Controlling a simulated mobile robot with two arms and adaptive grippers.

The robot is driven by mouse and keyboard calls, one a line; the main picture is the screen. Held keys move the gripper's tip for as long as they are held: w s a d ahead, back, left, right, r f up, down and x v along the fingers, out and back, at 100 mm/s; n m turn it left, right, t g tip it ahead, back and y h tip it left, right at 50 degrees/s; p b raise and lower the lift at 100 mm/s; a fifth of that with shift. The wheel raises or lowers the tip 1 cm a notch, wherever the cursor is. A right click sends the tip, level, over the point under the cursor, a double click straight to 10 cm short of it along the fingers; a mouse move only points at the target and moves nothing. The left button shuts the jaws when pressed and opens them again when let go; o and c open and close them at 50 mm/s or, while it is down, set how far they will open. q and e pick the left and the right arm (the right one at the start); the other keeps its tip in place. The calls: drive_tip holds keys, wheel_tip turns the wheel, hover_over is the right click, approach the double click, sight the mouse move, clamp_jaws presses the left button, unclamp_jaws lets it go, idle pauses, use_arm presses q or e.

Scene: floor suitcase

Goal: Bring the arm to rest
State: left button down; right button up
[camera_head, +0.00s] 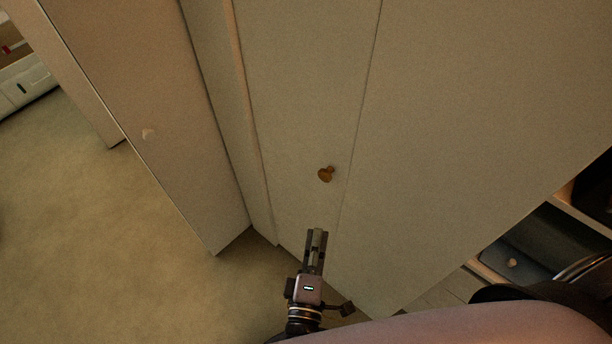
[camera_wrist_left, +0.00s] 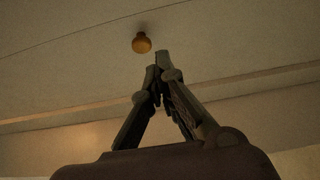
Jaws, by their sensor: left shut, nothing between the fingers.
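My left gripper (camera_head: 316,238) is in the lower middle of the head view, in front of a pale cabinet door (camera_head: 305,95). It is shut and empty, with its fingertips together in the left wrist view (camera_wrist_left: 158,75). A round brown knob (camera_head: 326,174) on the door sits a little beyond the fingertips in the head view. The knob also shows in the left wrist view (camera_wrist_left: 142,43), just above and left of the fingertips, apart from them. My right gripper is not in view.
A tall pale panel (camera_head: 140,110) stands left of the door, with open carpet (camera_head: 90,220) beyond it. At the lower right are open shelves with a dark bin (camera_head: 545,245). A white drawer unit (camera_head: 25,85) is at the far left.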

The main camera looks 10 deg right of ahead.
use_arm(q)
drive_tip(key=s+a+f+m+g+y, duration=0.1)
drive_tip(key=s+a+f+m+g, duration=0.25)
drive_tip(key=f, duration=0.65)
drive_tip(key=s+a+f+m+g+y, duration=0.1)
drive_tip(key=s+a+f+m+g, duration=0.3)
drive_tip(key=f, duration=0.6)
drive_tip(key=a+f+m+g, duration=0.1)
drive_tip(key=a+f+m, duration=0.3)
drive_tip(key=f, duration=0.6)
drive_tip(key=s+a+f+m+g+y, duration=0.2)
drive_tip(key=s+a+f, duration=0.4)
drive_tip(key=s+a, duration=0.3)
drive_tip(key=s+a+f+m+g+y, duration=0.2)
drive_tip(key=s+a+f+g, duration=0.3)
drive_tip(key=a, duration=0.7)
drive_tip(key=s+f+y, duration=0.1)
drive_tip(key=s+f, duration=0.1)
drive_tip(key=s, duration=0.2)
drive_tip(key=shift+a+f, duration=0.3)
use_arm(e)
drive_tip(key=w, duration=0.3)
